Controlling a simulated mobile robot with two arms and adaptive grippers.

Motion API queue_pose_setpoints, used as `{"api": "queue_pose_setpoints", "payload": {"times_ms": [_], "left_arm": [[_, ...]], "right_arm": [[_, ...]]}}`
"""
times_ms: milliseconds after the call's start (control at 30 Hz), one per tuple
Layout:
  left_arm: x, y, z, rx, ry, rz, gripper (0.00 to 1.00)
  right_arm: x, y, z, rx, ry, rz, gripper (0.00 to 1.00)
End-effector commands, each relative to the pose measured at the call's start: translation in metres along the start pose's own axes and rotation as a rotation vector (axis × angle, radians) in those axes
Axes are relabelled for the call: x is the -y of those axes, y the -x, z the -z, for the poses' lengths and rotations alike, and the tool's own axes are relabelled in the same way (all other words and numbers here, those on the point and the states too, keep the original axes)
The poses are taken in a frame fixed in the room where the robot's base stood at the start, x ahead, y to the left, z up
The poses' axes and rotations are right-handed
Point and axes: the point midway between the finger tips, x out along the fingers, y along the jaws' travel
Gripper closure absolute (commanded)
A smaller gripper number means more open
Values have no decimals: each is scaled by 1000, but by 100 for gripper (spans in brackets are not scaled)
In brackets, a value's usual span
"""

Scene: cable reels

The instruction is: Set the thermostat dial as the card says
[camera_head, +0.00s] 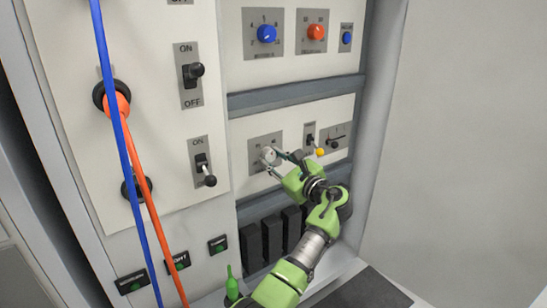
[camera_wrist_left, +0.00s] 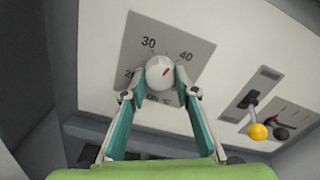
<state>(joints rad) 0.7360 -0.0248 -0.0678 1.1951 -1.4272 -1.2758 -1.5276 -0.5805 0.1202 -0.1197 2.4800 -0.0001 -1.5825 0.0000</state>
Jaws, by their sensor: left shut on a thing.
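The thermostat dial is a white round knob (camera_head: 268,156) on a grey plate (camera_head: 256,143) in the lower panel. In the left wrist view the knob (camera_wrist_left: 159,72) has a red mark pointing up and right, roughly toward the printed 40. The 30 stands above it to the left, and °C is printed below. My left gripper (camera_head: 277,157) is shut on the knob, with one fingertip on each side; it also shows in the left wrist view (camera_wrist_left: 159,82). I cannot make out a card with a setting in either view. My right gripper is not in view.
Right of the dial are a yellow-tipped lever (camera_head: 320,152) and a black-handled one (camera_head: 334,143). Blue (camera_head: 266,34) and orange (camera_head: 315,32) knobs sit above. Black toggle switches (camera_head: 193,72) are on the left panel, beside hanging blue (camera_head: 118,120) and orange (camera_head: 143,192) cables.

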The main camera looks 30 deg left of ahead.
Motion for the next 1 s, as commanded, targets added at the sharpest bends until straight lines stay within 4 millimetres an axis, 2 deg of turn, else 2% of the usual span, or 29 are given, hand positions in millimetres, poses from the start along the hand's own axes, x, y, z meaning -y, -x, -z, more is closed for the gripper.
{"api": "queue_pose_setpoints", "payload": {"times_ms": [400,933,967,1000], "left_arm": [[0,0,0,0,196,-1,94],[0,0,0,0,221,-2,94],[0,0,0,0,221,-2,67],[0,0,0,0,221,-2,57]], "right_arm": [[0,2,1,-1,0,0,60],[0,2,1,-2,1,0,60],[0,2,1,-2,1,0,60],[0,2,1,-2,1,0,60]]}}
